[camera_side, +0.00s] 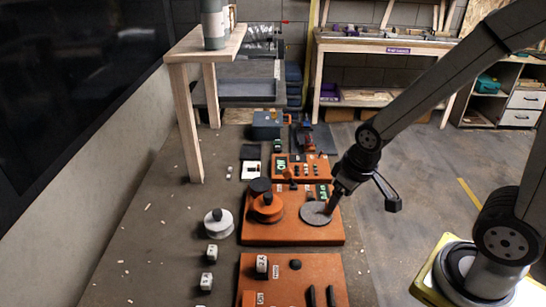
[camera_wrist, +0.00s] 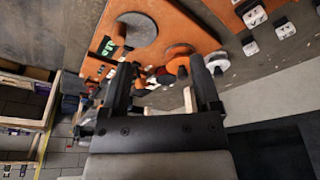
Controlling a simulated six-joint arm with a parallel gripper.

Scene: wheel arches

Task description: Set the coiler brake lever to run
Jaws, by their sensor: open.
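My gripper (camera_wrist: 160,66) is open, with its two dark fingers apart and nothing held between them. In the side view my gripper (camera_side: 341,188) is low over the right part of the middle orange panel (camera_side: 290,234), by a grey disc (camera_side: 313,216) with a brown peg. The disc also shows in the wrist view (camera_wrist: 140,28), beyond the left finger. A small brown knobbed lever (camera_side: 288,174) stands near the front of the farther orange panel (camera_side: 316,165). I cannot tell for sure that it is the coiler brake lever, or read its setting.
An orange spool (camera_side: 267,208) with a dark knob sits left of the disc. A white spool (camera_side: 218,223) stands on the bench beside the panel. A wooden stand (camera_side: 190,110) rises at the back left.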

